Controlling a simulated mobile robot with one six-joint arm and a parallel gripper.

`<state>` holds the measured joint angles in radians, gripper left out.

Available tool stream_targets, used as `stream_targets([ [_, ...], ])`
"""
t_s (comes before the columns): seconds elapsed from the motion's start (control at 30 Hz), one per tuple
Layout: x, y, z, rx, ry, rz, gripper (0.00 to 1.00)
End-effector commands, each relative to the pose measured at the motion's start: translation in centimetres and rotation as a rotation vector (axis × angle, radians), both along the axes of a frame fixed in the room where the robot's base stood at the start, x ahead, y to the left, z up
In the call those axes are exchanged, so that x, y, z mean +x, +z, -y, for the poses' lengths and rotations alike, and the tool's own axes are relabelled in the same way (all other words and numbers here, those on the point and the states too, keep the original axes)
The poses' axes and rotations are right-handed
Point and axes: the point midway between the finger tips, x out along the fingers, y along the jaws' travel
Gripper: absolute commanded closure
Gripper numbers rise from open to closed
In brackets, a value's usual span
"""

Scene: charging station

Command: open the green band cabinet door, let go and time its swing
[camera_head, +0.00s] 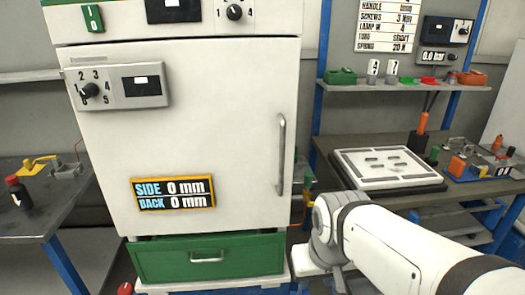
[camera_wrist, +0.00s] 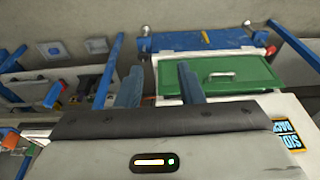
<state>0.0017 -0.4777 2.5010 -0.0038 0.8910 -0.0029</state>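The cabinet has a green band (camera_head: 175,28) across its top. Its white door (camera_head: 225,120) looks shut, with a vertical bar handle (camera_head: 281,155) near its right edge. A sign (camera_head: 173,193) low on the door reads SIDE 0 mm, BACK 0 mm; part of it shows in the wrist view (camera_wrist: 287,134). In the head view my arm comes in from the lower right, ending right of and below the handle, with the fingers not clear. In the wrist view my gripper (camera_wrist: 160,84) has its two fingers apart with nothing held. The door handle does not show there.
A green drawer (camera_head: 160,262) with a bar handle is under the door; it also shows in the wrist view (camera_wrist: 245,80). A dark table (camera_head: 45,213) is at the left.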

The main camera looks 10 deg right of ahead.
Motion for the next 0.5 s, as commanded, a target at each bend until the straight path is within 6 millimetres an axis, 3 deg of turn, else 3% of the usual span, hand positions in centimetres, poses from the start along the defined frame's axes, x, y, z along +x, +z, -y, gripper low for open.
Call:
stream_targets([
  [0.17, 3.8, -0.1, 0.4, -0.022, -0.019, 0.104, 0.66],
  [0.5, 19.2, 0.6, 2.1, -0.049, 0.038, 0.602, 0.66],
])
